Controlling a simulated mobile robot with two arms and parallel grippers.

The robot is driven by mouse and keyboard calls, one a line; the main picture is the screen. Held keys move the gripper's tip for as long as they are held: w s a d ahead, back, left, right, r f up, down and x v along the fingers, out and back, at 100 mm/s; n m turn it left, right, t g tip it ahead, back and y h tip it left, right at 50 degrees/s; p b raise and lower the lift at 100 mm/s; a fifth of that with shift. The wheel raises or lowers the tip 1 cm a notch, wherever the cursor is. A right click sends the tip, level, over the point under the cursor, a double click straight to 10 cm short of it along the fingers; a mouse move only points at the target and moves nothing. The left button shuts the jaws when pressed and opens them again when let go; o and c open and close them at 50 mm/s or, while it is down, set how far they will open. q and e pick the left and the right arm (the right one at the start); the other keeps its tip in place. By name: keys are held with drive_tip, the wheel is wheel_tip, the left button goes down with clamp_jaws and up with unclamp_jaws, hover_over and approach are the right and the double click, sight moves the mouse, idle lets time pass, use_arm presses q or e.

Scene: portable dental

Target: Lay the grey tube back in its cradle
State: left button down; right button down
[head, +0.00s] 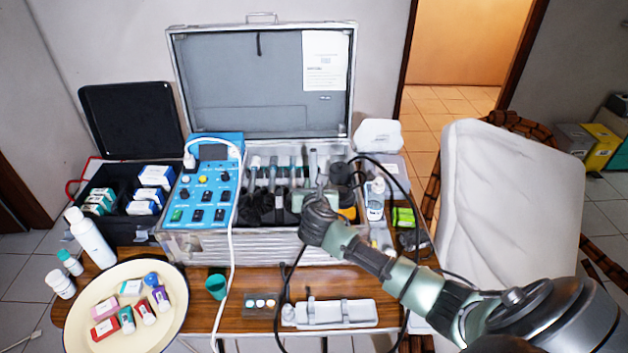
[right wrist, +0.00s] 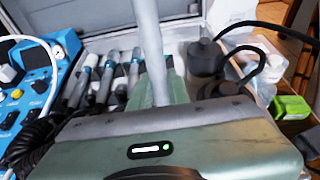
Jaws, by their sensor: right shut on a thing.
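A long pale holder (head: 340,313) with small upright grey parts lies at the table's front and looks like a cradle. I cannot tell for sure that it is the tube's cradle. My left gripper is not in view.
The open metal case (head: 190,245) holds a blue control unit (head: 208,180) and several handpieces (right wrist: 105,82). Black cables (head: 398,178) loop at right, and a white cable runs down in front. A round tray (head: 80,296) with small boxes, a green cup (head: 216,286) and bottles stand left.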

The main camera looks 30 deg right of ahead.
sight(313, 160)
drive_tip(key=shift+w+d+r+p, duration=0.25)
drive_tip(key=shift+w+r+p, duration=0.15)
drive_tip(key=shift+r+p, duration=0.8)
drive_tip(key=shift+w+d+r+p, duration=0.25)
drive_tip(key=shift+w+r+p, duration=0.1)
drive_tip(key=shift+r+p, duration=0.85)
drive_tip(key=shift+w+d+r+p, duration=0.25)
drive_tip(key=shift+w+r+p, duration=0.15)
drive_tip(key=shift+r+p, duration=0.75)
